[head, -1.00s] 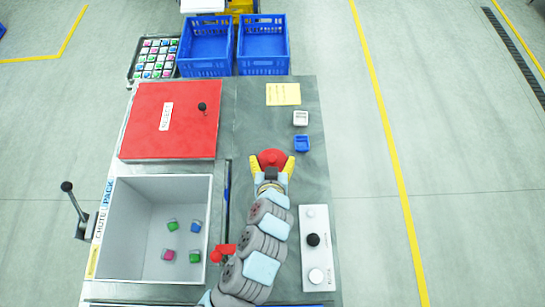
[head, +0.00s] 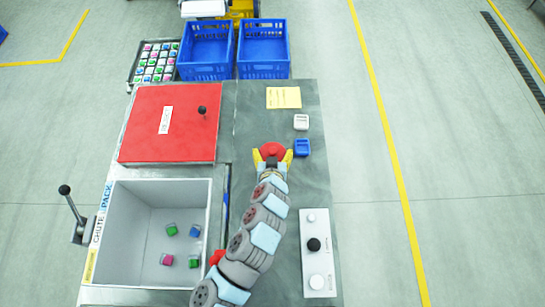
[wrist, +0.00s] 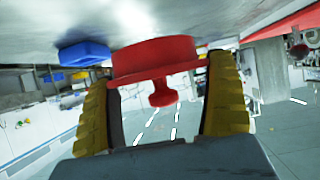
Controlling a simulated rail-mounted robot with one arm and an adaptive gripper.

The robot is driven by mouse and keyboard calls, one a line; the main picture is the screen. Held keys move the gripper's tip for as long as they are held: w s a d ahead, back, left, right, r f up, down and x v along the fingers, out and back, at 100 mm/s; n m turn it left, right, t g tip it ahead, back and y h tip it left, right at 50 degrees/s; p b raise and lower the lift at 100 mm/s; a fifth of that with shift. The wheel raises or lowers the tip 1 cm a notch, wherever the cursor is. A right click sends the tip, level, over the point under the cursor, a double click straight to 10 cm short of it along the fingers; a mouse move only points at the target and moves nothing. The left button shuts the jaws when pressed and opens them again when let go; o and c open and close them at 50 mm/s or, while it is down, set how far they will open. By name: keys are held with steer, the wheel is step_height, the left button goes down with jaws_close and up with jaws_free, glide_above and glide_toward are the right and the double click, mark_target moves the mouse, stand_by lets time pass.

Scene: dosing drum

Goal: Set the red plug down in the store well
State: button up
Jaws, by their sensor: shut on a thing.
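My gripper (head: 272,158) is shut on the red plug (head: 272,149), over the grey bench top right of the red lid. In the wrist view the plug (wrist: 155,57) is a wide red disc with a small knob, between my yellow fingers (wrist: 162,100). I cannot make out the store well in either view; it may be hidden by my arm or the plug. I cannot tell whether the plug touches the bench.
A blue block (head: 302,147) is close right of my gripper, with a white one (head: 301,122) behind it. A white panel with knobs (head: 318,270) lies front right. An open grey bin (head: 125,235) with several small cubes is at left, before the red lid (head: 150,135).

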steer(key=shift+w+f, duration=0.1)
steer(key=shift+f, duration=1.55)
steer(key=shift+f, duration=0.1)
steer(key=o, duration=0.8)
steer(key=shift+o, duration=0.2)
steer(key=shift+r, duration=0.2)
steer(key=v, duration=1)
steer(key=shift+p, duration=0.4)
steer(key=shift+v, duration=0.85)
steer(key=c, duration=0.7)
